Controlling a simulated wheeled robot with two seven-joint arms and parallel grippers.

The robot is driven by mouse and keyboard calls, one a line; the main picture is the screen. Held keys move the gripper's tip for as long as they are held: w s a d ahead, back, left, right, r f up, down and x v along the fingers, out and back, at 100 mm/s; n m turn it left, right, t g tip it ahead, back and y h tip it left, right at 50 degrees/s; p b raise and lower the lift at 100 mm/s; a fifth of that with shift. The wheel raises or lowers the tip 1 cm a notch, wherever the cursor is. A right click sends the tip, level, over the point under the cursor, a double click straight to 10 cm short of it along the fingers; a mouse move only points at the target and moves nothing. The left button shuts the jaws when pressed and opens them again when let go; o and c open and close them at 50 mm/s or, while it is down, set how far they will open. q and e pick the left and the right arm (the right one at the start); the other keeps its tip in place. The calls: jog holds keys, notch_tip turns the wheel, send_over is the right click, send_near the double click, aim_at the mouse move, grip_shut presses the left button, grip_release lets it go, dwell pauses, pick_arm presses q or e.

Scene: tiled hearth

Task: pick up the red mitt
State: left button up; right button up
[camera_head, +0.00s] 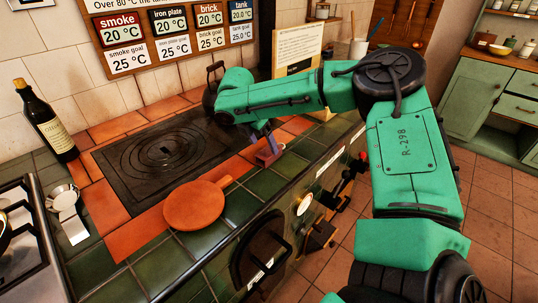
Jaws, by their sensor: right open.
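My right arm reaches in from the right over the tiled hearth, and my right gripper (266,141) points down near the hearth's front edge. It is small in the view, and its fingers are open. A small dull-red thing (268,157), which looks like the red mitt, lies on the tiles right at the fingertips. The gripper partly hides it, and I cannot tell whether the fingers touch it. My left gripper is not in view.
A black iron plate (160,158) is set in the hearth, with a round orange paddle board (194,206) in front. A dark bottle (46,122) and a metal cup (63,199) stand left. A black kettle (210,92) stands behind my forearm. Levers and a gauge (304,204) line the front.

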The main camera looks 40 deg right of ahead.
aim_at(268, 152)
jog(key=x, duration=0.2)
jog(key=s+x, duration=0.1)
jog(key=x, duration=0.1)
jog(key=shift+f, duration=0.15)
jog(key=shift+w+d+f, duration=0.1)
jog(key=shift+w+f, duration=0.1)
jog(key=shift+f, duration=0.05)
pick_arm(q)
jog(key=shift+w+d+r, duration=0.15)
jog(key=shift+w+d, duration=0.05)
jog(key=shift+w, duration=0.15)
pick_arm(e)
jog(key=shift+r, duration=0.1)
jog(key=c, duration=1)
pick_arm(q)
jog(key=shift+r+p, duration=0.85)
jog(key=shift+p, duration=0.15)
pick_arm(e)
notch_tip(268, 152, up, 20)
jog(key=shift+r, duration=0.1)
